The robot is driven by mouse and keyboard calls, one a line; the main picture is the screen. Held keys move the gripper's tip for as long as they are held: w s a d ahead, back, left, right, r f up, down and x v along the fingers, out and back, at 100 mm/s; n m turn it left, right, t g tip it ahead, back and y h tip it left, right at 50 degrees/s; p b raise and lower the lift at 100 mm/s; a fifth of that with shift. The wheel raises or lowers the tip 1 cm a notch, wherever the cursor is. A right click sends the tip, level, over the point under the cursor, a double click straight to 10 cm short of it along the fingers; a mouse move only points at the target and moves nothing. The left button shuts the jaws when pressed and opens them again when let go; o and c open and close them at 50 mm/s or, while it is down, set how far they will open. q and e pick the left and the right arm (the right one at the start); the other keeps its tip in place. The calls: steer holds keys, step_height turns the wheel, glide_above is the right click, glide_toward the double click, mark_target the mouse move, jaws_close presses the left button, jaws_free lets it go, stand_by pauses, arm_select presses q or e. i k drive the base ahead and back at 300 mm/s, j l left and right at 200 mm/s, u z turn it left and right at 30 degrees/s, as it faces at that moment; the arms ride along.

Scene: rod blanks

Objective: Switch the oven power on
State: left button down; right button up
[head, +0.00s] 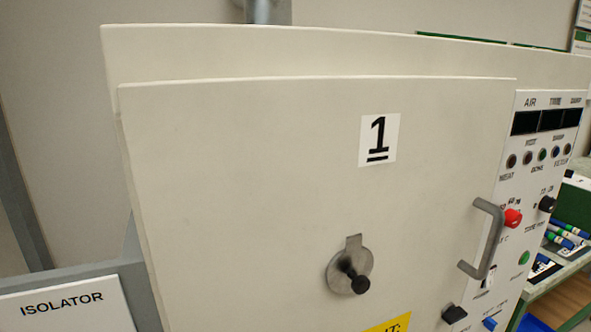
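The oven fills most of the head view, its cream door (230,190) marked with a "1" label (378,139). A narrow control panel (508,235) runs down the door's right side. It carries dark displays (552,120), a row of small round lamps (542,154), a red knob (512,218), a black knob (546,203) and a green button (523,258). A small switch-like part (488,276) sits partly behind the door handle (488,240). Its position and most panel lettering are too small to read. An "ISOLATOR" sign (62,300) stands at lower left; no isolator switch shows. Neither gripper is in view.
The grey handle stands out in front of the panel's left edge. A round metal cover with a black knob (352,276) projects from the door. At right, a green-edged bench (560,272) holds blue and white items. A grey rail (90,270) runs behind the sign.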

mark_target(489, 281)
steer(key=z, duration=1.25)
